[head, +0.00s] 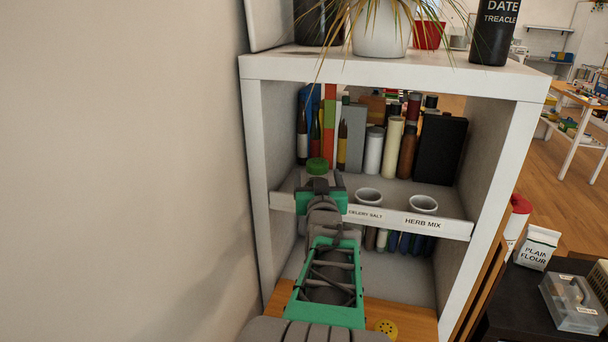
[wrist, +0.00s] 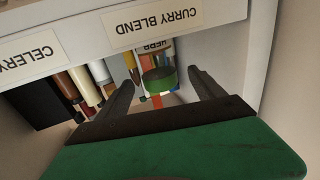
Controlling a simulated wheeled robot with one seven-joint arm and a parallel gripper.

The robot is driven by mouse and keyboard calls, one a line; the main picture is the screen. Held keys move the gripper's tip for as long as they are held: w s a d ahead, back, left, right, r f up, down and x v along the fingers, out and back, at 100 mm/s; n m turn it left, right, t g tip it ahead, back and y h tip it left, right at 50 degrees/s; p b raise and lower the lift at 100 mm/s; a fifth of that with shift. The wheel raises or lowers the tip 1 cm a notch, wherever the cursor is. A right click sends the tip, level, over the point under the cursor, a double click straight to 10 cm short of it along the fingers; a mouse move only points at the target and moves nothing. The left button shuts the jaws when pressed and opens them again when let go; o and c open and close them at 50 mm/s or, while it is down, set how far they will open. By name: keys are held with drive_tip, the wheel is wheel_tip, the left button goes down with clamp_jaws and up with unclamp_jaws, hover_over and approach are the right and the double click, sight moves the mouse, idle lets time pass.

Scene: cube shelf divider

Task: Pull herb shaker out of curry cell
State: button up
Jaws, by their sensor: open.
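The herb shaker has a green lid (head: 317,165) and stands at the left end of the labelled shelf strip, just beyond my gripper (head: 320,190). In the wrist view the shaker (wrist: 158,78) shows its green lid and part of a label reading "HERB". It is between the two dark fingers of my gripper (wrist: 164,82), which are open with gaps on both sides. The "CURRY BLEND" label (wrist: 153,23) is on the strip there, upside down in that view. The shaker's lower body is hidden in the head view.
Two white round containers (head: 368,196) stand behind the "CELERY SALT" and "HERB MIX" labels (head: 422,223). Bottles and books line the back of the cube. The white shelf side wall (head: 256,150) is close on the left. A potted plant (head: 381,28) stands on top.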

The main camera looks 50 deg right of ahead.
sight(317, 159)
drive_tip(key=shift+w+d+r, duration=0.15)
drive_tip(key=shift+w+d, duration=0.05)
drive_tip(key=shift+w, duration=0.1)
drive_tip(key=p+x, duration=0.2)
drive_tip(key=x, duration=0.5)
drive_tip(key=shift+s+d, duration=0.1)
drive_tip(key=shift+s, duration=0.1)
drive_tip(key=shift+c, duration=0.6)
clamp_jaws()
drive_tip(key=shift+r, duration=0.55)
drive_tip(key=shift+r+p, duration=0.8)
drive_tip(key=shift+r, duration=1.9)
